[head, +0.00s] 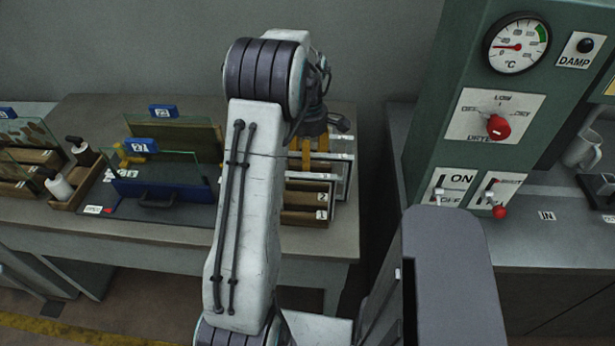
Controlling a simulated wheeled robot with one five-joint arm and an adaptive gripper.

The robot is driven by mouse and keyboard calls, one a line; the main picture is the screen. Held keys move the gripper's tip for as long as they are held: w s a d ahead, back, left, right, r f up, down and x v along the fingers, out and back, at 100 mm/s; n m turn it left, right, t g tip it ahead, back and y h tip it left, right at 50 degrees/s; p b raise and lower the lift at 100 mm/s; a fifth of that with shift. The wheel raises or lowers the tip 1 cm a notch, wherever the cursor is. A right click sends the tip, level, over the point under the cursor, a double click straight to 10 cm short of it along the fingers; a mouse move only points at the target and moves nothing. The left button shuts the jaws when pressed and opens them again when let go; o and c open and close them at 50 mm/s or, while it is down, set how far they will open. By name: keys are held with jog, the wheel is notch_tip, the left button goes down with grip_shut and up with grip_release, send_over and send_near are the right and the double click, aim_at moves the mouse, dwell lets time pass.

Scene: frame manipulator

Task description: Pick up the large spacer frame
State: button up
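Several spacer frames with pale edges stand upright in a wooden slotted rack (303,217) on the left table, just right of my arm. The rearmost visible frame edge (343,146) looks like part of a larger frame, but my arm hides most of it, so I cannot tell its size. My gripper (307,152) is at the rack, over the rear slots, pointing down. Yellow finger-like parts show below its dark body. My arm hides much of it, so I cannot tell whether it is open or touches a frame.
A blue holder (160,190) with glass panes stands left of my arm. A wooden tray with rollers (60,188) is farther left. A green control cabinet (440,90) with gauge and switches stands right. A narrow gap separates table and right counter (550,255).

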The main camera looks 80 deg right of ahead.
jog(key=shift+o, duration=0.3)
grip_shut()
dwell(0.4)
jog(key=shift+r, duration=5.05)
notch_tip(320, 180, up, 11)
jog(key=p, duration=0.6)
jog(key=shift+f+p, duration=0.15)
jog(key=shift+p, duration=0.25)
